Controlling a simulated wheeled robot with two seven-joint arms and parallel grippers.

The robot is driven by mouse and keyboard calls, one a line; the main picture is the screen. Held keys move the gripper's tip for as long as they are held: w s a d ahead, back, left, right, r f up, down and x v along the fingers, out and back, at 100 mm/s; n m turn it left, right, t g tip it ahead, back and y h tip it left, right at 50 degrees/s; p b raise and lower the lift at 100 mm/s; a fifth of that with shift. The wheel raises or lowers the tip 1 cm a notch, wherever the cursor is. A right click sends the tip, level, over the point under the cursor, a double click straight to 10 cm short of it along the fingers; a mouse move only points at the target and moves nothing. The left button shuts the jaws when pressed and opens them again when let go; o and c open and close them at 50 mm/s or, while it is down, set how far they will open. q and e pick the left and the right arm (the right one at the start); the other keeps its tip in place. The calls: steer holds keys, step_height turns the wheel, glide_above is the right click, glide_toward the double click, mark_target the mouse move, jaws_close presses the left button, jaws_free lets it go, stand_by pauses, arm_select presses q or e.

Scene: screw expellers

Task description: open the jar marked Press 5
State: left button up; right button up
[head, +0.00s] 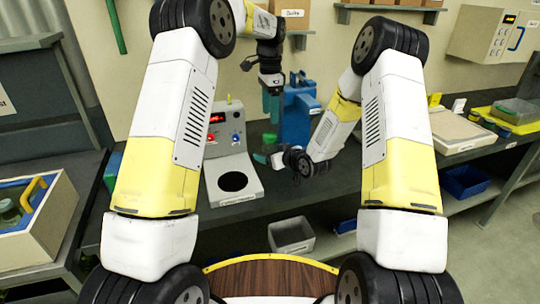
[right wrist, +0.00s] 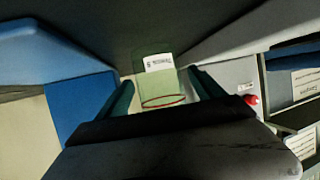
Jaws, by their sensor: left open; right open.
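In the right wrist view, a pale green translucent jar (right wrist: 162,88) with a red ring lies between the two teal fingers of my right gripper. A white label (right wrist: 158,62) beside it shows upside-down print that seems to read Press 5. My right gripper (head: 266,156) is open around the jar, low over the bench in the head view. I cannot tell whether the fingers touch it. My left gripper (head: 270,108) is open and empty, pointing down above the right one. In the head view the jar is too small and covered to make out clearly.
A white machine (head: 217,145) with a red display and a dark round plate stands left of the grippers. A blue machine (head: 297,118) stands close behind them. A crate (head: 55,225) with greenish jars is at far left. A grey bin (head: 292,234) sits below the bench.

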mark_target(270, 135)
jaws_close()
stand_by(0.3)
arm_select(q)
steer(key=m, duration=0.3)
steer(key=shift+m, duration=0.4)
steer(key=m, duration=1.4)
steer(key=shift+f, duration=4)
